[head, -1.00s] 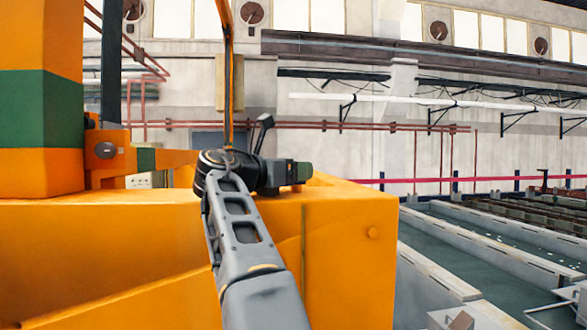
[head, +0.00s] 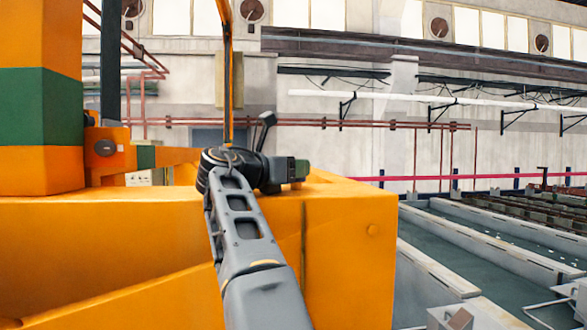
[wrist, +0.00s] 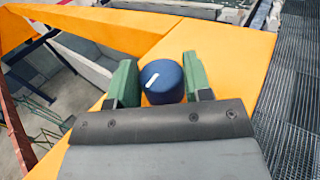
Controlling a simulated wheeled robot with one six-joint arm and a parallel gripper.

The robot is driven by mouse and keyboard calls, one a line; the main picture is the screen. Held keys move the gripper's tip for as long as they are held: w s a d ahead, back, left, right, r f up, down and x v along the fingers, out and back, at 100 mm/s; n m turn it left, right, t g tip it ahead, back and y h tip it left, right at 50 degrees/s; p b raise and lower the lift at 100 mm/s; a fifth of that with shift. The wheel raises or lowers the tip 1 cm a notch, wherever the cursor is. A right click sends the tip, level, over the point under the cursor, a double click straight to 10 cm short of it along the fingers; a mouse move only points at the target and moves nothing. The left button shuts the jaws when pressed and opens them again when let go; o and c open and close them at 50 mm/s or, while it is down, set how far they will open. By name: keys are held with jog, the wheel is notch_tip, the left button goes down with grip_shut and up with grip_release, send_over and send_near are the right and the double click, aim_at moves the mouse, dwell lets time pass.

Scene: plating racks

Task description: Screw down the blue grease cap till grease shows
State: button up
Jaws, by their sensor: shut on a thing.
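In the head view my gripper (head: 296,168) is at the end of the grey arm, over the top of the orange block (head: 350,225). The cap cannot be made out in the head view. No grease can be seen around the cap; its base is hidden.
An orange and green column (head: 40,105) stands at the left in the head view. Long tanks (head: 480,240) lie lower to the right. In the wrist view a metal grating (wrist: 292,100) runs along the right, and an open drop lies to the left.

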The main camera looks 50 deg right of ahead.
jog(key=shift+w+m+g, duration=0.1)
jog(key=shift+m+g, duration=0.6)
jog(key=shift+g, duration=0.4)
jog(key=o, duration=0.9)
jog(key=a, duration=0.4)
jog(key=w+a, duration=0.1)
jog(key=a, duration=0.3)
jog(key=w+a, duration=0.1)
jog(key=a, duration=0.4)
jog(key=shift+w, duration=0.25)
jog(key=shift+a, duration=0.3)
